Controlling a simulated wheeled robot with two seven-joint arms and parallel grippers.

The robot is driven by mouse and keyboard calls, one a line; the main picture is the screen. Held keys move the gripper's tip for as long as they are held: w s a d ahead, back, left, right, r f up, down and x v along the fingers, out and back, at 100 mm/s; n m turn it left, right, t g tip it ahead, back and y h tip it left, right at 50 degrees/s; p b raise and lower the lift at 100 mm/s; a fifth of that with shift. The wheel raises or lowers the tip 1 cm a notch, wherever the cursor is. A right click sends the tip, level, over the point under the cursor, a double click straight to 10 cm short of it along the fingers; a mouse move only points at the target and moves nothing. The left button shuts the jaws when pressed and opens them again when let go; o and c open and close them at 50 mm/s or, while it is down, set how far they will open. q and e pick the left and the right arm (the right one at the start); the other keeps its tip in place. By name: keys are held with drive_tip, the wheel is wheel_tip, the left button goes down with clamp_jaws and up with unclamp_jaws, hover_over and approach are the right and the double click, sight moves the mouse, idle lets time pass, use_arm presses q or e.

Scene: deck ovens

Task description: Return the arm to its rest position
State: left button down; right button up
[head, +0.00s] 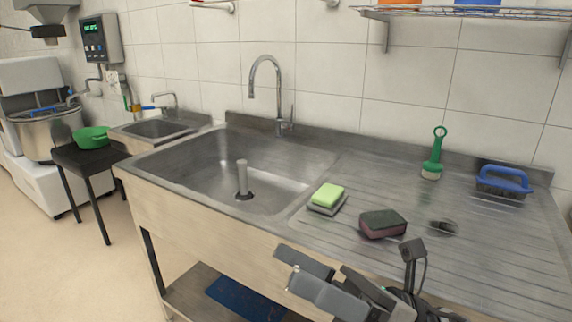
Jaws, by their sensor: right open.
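My right gripper (299,273) is at the bottom of the head view, in front of the sink unit's front edge. Its two grey fingers point left with a gap between them, and nothing shows between them. Part of my right arm (405,300) shows at the bottom right, overlapping the front of the drainboard in the picture. My left gripper is out of view.
A steel sink (190,168) with a tall tap (265,85) adjoins a ribbed drainboard (500,250). On or beside it are a green sponge (328,194), a dark sponge (383,223), a green-handled brush (435,158) and a blue-handled brush (504,182).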

drive_tip(key=w+d+f+m+t+h, duration=0.35)
drive_tip(key=f+m+t+h, duration=0.4)
drive_tip(key=m, duration=0.75)
drive_tip(key=w+d+f+m+t+h, duration=0.2)
drive_tip(key=d+f+m+t+h, duration=0.5)
drive_tip(key=m, duration=0.8)
drive_tip(key=s+f+m+g+h, duration=0.2)
drive_tip(key=s+f+m, duration=0.1)
drive_tip(key=f, duration=0.3)
drive_tip(key=s+d+f+m+g+h, duration=0.1)
drive_tip(key=s+f+m+g, duration=0.2)
drive_tip(key=f, duration=0.4)
drive_tip(key=s+f+m+g+h, duration=0.2)
drive_tip(key=s+f+m+g, duration=0.1)
drive_tip(key=s+f+m, duration=0.2)
wheel_tip(320, 180, down, 2)
drive_tip(key=shift+d+f+m+h, duration=0.1)
drive_tip(key=shift+d+m+h, duration=0.25)
drive_tip(key=shift+m, duration=0.55)
